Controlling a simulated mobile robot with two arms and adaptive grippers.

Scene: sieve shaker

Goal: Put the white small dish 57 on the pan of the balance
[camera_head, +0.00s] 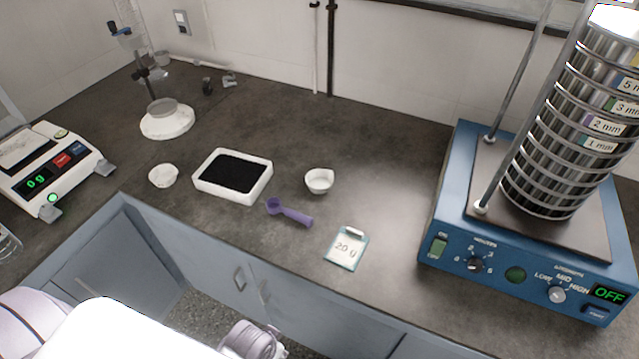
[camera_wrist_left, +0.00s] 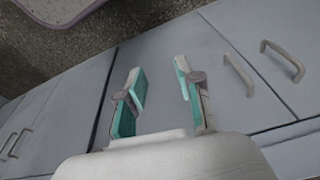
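Two small white dishes stand on the dark counter in the head view: a left dish (camera_head: 163,176) near the balance and a right dish (camera_head: 319,181) beyond the purple scoop. No number is legible on either, so I cannot tell which is 57. The balance (camera_head: 78,176) is at the far left, its green display reading 0 g. Its pan (camera_head: 24,147) is partly cut off by the frame edge and no dish is on it. My left gripper (camera_wrist_left: 158,92) is open and empty in the left wrist view, over the cabinet fronts. My right gripper is not in view.
A white tray of black material (camera_head: 265,184), a purple scoop (camera_head: 290,211) and a 20 g card (camera_head: 346,249) lie mid-counter. A stand with a round white base (camera_head: 167,124) is behind. The blue sieve shaker (camera_head: 452,228) fills the right, its display OFF. The counter's front edge turns near the balance.

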